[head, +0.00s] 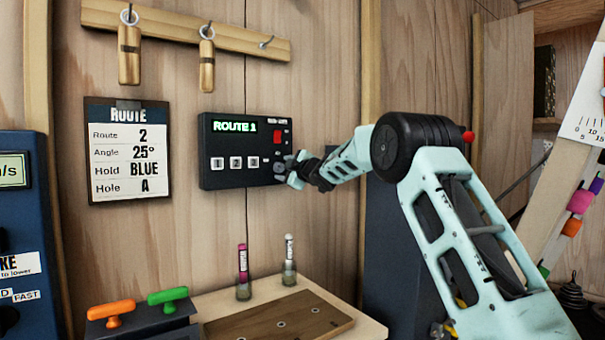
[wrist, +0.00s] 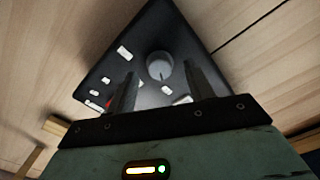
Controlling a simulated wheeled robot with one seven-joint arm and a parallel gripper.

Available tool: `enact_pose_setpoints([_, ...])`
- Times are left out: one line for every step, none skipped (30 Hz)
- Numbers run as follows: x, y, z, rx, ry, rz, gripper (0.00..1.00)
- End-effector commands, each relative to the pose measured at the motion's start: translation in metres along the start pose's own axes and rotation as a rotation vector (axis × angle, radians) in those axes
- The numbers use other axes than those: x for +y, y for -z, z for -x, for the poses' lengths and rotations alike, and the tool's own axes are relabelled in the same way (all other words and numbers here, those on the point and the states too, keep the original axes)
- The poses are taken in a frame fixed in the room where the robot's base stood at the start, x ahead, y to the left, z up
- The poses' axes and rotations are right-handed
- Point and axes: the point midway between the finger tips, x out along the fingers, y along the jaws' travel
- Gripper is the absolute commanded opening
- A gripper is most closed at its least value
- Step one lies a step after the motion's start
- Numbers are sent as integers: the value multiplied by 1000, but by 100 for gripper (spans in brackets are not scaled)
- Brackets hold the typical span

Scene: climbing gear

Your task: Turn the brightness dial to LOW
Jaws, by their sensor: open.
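The dark control box (head: 228,144) is on the wooden wall, with a green "ROUTE 1" display, a red switch (head: 278,136) and a row of white numbered buttons. In the wrist view, a round grey dial (wrist: 160,66) stands out from the box face. Its dark pointer line points toward the bottom of that view. Small white labels lie around it, too blurred to read. My gripper (wrist: 158,70) is open, with one finger on each side of the dial and visible gaps. In the head view, my gripper (head: 294,172) is at the box's lower right corner and mostly hides the dial.
A route card (head: 129,155) hangs left of the box, and a wooden rail (head: 185,28) with hanging tags is above. Below are two small jars with markers, a wooden board (head: 280,318), and orange and green handles. A blue machine (head: 28,230) stands at far left.

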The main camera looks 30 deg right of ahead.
Motion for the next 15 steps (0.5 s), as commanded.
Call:
enact_pose_setpoints([-1,-1,8,-1,-2,0,53])
enact_pose_setpoints([-2,-2,13,-2,-1,-1,53])
enact_pose_setpoints([-2,-2,21,-2,-2,-1,53])
enact_pose_setpoints([-2,-2,27,-2,-1,0,53])
enact_pose_setpoints([-2,-2,34,-2,-2,1,53])
enact_pose_setpoints([-2,-2,43,-3,-2,1,53])
enact_pose_setpoints([-2,-2,50,-3,-2,1,53])
enact_pose_setpoints([-1,-2,57,-2,-3,1,53])
enact_pose_setpoints([-1,-2,67,-3,-3,1,53])
enact_pose_setpoints([-2,-2,74,-3,-2,1,53])
enact_pose_setpoints([-2,-2,81,-3,-2,0,53])
enact_pose_setpoints([-1,-1,91,-2,-2,1,53])
enact_pose_setpoints([-2,-2,97,-3,-1,1,53])
enact_pose_setpoints([-1,-1,104,-2,-2,1,53])
enact_pose_setpoints([-1,-1,113,-2,-2,1,53])
